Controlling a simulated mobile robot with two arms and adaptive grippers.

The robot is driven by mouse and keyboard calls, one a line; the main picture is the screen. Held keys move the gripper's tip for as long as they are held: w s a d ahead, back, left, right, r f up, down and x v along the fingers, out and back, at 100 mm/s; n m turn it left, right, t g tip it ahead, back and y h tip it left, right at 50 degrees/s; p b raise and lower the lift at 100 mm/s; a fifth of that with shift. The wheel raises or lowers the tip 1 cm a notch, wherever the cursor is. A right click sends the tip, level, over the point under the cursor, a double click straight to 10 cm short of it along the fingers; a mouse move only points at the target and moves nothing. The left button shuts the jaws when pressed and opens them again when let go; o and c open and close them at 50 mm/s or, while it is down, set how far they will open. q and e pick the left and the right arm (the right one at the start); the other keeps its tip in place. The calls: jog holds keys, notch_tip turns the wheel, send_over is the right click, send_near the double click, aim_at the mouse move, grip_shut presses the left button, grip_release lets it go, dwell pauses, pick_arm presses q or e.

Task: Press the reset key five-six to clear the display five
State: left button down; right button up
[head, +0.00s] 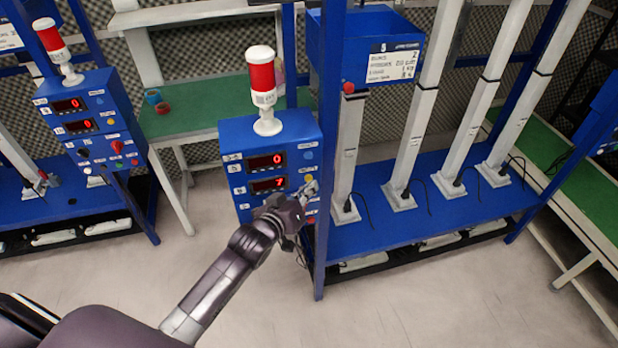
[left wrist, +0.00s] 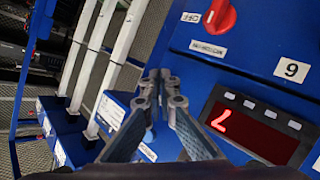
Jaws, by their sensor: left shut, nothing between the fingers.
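The blue control box (head: 238,150) stands in the middle of the head view. Its upper red display (head: 265,162) reads 0 and its lower display (head: 268,185) reads 7. The lit display (left wrist: 250,130) in the left wrist view shows a turned 7. A label (left wrist: 291,69) beside it looks like a 9, perhaps an upside-down 6. My left gripper (head: 306,192) is shut and empty at the box's right side, right of the lower display; its closed fingertips (left wrist: 158,76) show in the wrist view. I cannot tell whether they touch the box. The reset key cannot be made out.
A red knob (left wrist: 218,14) sits on the panel. A blue post (head: 322,250) rises just right of my gripper. A red-and-white lamp (head: 262,80) tops the box. A similar control box (head: 85,125) stands left. White columns (head: 410,120) stand right. The front floor is clear.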

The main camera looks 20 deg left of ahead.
pick_arm(q)
jog(key=shift+s+d, duration=0.15)
jog(key=shift+s, duration=0.15)
jog(key=s+d+p, duration=0.1)
jog(key=s, duration=0.1)
jog(key=s+d+p, duration=0.1)
jog(key=s, duration=0.1)
jog(key=shift+d, duration=0.4)
dwell(0.7)
